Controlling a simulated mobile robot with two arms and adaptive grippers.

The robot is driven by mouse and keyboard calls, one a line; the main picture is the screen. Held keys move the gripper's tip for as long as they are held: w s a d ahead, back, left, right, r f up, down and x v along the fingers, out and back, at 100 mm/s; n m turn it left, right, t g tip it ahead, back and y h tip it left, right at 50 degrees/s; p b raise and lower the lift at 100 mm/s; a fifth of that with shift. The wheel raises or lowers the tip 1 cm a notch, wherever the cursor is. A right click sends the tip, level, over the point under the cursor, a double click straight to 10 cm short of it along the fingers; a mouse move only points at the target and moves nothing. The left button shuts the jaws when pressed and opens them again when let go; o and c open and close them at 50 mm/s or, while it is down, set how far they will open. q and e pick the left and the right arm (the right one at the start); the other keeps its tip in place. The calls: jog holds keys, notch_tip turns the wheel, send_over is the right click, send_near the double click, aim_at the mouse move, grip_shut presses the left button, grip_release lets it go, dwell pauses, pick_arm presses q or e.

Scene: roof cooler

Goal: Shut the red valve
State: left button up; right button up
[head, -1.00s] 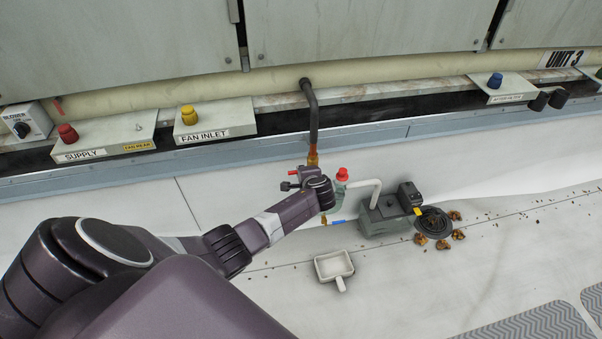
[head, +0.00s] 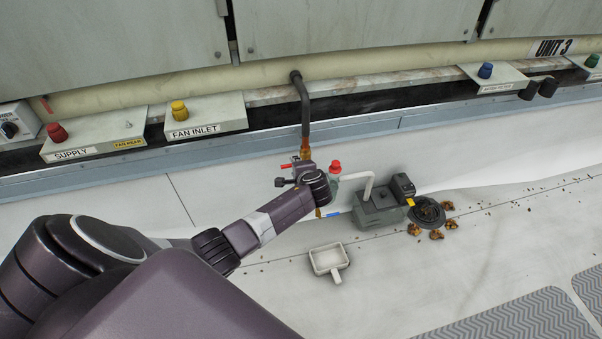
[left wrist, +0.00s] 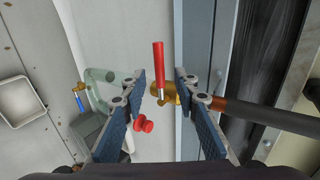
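The red valve handle (left wrist: 158,65) is a narrow red lever on a brass fitting (left wrist: 165,93) in the left wrist view. It lies between the fingers of my left gripper (left wrist: 160,83), which is open with a gap on both sides. In the head view the red handle (head: 290,166) shows as a short red bar beside my left gripper (head: 283,182), at the lower end of the dark pipe (head: 304,105). My wrist partly hides the fitting there. My right gripper is not in view.
A red cap (left wrist: 144,124) and a blue handle (left wrist: 80,101) are close by. A grey pump box (head: 378,208) with a white pipe stands to the right, beside a dark drain (head: 427,211) with brown leaves.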

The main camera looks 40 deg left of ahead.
pick_arm(q)
jog(key=v, duration=0.9)
jog(key=shift+s+d+r, duration=0.2)
jog(key=shift+d, duration=0.1)
